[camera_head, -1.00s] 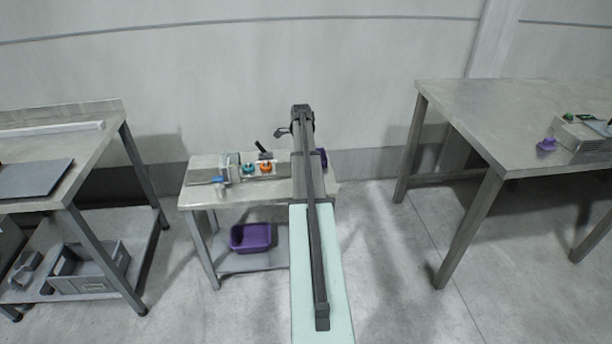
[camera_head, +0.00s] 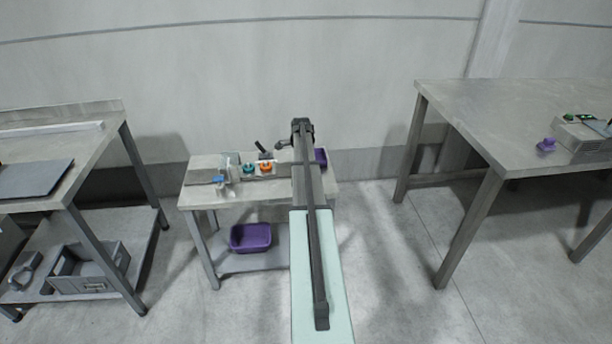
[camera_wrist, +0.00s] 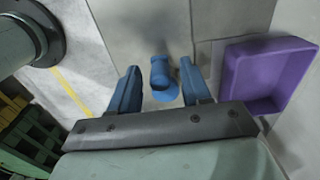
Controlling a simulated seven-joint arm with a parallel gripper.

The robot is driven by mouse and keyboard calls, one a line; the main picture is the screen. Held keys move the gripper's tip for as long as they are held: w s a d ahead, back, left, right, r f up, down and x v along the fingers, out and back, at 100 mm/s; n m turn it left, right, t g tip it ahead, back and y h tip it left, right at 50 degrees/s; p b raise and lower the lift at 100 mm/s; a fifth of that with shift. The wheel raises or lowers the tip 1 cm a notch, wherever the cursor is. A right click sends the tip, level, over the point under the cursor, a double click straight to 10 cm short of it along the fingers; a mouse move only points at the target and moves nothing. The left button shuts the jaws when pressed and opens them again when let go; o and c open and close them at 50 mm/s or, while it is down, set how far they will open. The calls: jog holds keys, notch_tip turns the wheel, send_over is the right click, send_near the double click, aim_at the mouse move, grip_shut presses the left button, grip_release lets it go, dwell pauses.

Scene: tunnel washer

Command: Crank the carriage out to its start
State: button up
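My gripper (camera_wrist: 160,68) is open in the wrist view, with a blue finger on each side of a blue handle (camera_wrist: 164,94). I see a gap at each side of the handle, so it does not look gripped. In the head view my arm hides the handle. The small machine with a teal knob (camera_head: 248,169) and an orange knob (camera_head: 266,168) stands on the middle table. A small blue part (camera_head: 219,179) shows at its left front, and a black lever (camera_head: 263,149) tilts up behind. I cannot tell which part is the carriage.
A purple tray (camera_wrist: 248,77) lies right of my gripper in the wrist view. The middle table (camera_head: 197,200) has a purple bin (camera_head: 251,238) on its lower shelf. Larger tables stand at left (camera_head: 92,138) and right (camera_head: 455,103). Open floor lies between the middle and right tables.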

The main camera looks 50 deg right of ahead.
jog(key=c, duration=0.7)
jog(key=shift+o, duration=0.2)
jog(key=shift+s+a, duration=0.3)
jog(key=shift+s, duration=0.3)
jog(key=shift+s+a, duration=0.3)
jog(key=shift+s, duration=0.3)
jog(key=shift+s+d, duration=0.25)
jog(key=shift+s, duration=1)
jog(key=shift+s+d, duration=1)
jog(key=shift+d, duration=1)
jog(key=shift+w+d, duration=0.2)
jog(key=shift+d, duration=0.4)
jog(key=shift+w+d, duration=0.2)
jog(key=shift+d, duration=0.35)
jog(key=o, duration=0.8)
